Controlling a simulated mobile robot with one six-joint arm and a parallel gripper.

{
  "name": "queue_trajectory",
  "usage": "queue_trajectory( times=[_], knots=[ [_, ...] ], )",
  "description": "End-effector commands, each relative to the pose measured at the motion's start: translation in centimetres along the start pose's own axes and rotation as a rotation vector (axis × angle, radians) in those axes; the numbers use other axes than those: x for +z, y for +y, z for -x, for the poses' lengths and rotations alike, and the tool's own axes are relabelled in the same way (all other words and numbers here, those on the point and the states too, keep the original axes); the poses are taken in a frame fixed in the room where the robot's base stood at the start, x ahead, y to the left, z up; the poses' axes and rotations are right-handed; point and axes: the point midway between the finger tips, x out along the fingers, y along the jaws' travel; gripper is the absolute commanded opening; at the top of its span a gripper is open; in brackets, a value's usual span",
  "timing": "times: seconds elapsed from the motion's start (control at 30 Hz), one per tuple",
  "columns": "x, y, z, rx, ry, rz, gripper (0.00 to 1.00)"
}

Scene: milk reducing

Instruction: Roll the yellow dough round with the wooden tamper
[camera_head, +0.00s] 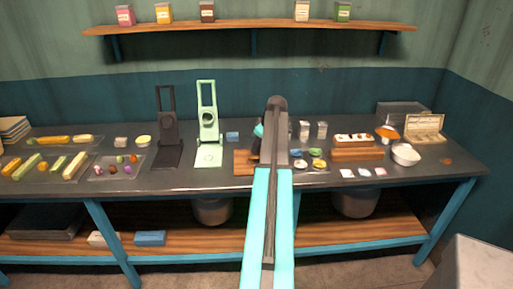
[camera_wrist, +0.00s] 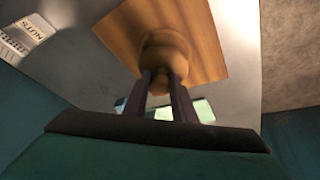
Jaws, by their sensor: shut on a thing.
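The round, turned wooden tamper (camera_wrist: 166,50) is in the middle of the wrist view. My gripper (camera_wrist: 168,84) has its two dark fingers shut on the tamper's knob-like end. Behind the tamper lies a flat wooden board (camera_wrist: 205,35), which also shows on the counter in the head view (camera_head: 243,168). I cannot tell whether the tamper touches the board. My gripper in the head view (camera_head: 255,148) is over the board, partly hidden by my arm. I cannot make out the yellow dough on the board; the tamper may hide it.
On the grey counter (camera_head: 215,181), a pale green press (camera_head: 208,125) and a black press (camera_head: 168,130) stand left of the board. Trays of coloured pieces (camera_head: 118,167) lie further left. Small bowls (camera_head: 318,163) and a wooden stand (camera_head: 357,153) are right of my arm.

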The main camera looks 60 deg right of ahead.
Motion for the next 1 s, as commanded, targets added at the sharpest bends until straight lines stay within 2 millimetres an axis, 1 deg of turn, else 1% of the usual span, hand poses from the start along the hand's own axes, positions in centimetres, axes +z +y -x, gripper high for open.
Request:
queue_trajectory(
  times=[0.37,1.0],
  knots=[
    [-0.1,0.0,0.2,0.0,0.0,0.0,0.01],
    [-1.4,0.3,3.2,0.001,0.0,0.0,0.01]
  ],
)
